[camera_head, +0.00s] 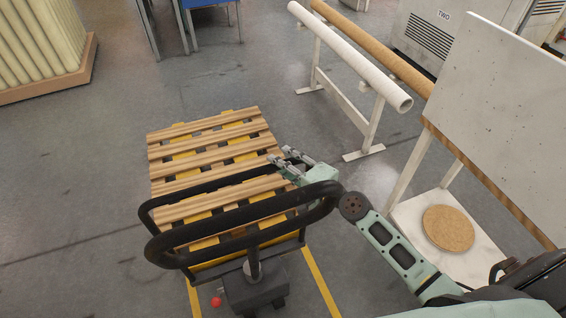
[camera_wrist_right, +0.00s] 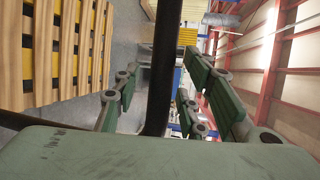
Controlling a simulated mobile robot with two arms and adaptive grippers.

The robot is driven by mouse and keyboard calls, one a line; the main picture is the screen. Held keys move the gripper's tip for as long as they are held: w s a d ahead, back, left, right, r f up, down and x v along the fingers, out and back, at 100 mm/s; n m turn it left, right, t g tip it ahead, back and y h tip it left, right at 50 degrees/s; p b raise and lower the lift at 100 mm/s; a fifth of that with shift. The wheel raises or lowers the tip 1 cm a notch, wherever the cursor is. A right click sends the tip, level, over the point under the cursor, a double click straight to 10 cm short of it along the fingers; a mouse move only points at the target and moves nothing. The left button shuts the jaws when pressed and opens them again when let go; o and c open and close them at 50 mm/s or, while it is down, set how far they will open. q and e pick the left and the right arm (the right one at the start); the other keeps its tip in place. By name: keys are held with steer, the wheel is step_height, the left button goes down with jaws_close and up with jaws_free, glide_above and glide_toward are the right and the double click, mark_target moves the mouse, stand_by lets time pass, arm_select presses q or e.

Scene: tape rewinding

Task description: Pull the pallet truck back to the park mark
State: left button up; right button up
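The pallet truck's black handle loop (camera_head: 190,250) stands in front of me on a dark column and base (camera_head: 255,290). Its yellow forks lie under a wooden pallet (camera_head: 205,160). My right gripper (camera_head: 290,162) reaches over the right end of the loop, fingertips pointing toward the pallet. In the right wrist view the black handle bar (camera_wrist_right: 163,70) runs between the spread fingers, with gaps on both sides. That gripper is open around the bar. Yellow floor lines (camera_head: 320,282) run beside the truck's base; they look like the park mark. My left gripper is out of view.
A white worktable (camera_head: 455,240) with a round brown disc and an upright panel stands close at right. A rack with long rolls (camera_head: 355,55) is at the upper right. A ribbed stack (camera_head: 40,40) is at far left. The grey floor left of the truck is clear.

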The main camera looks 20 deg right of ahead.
steer(key=shift+w+a+f, duration=0.1)
steer(key=shift+w+a, duration=0.05)
steer(key=shift+w, duration=0.1)
jaws_close()
stand_by(0.7)
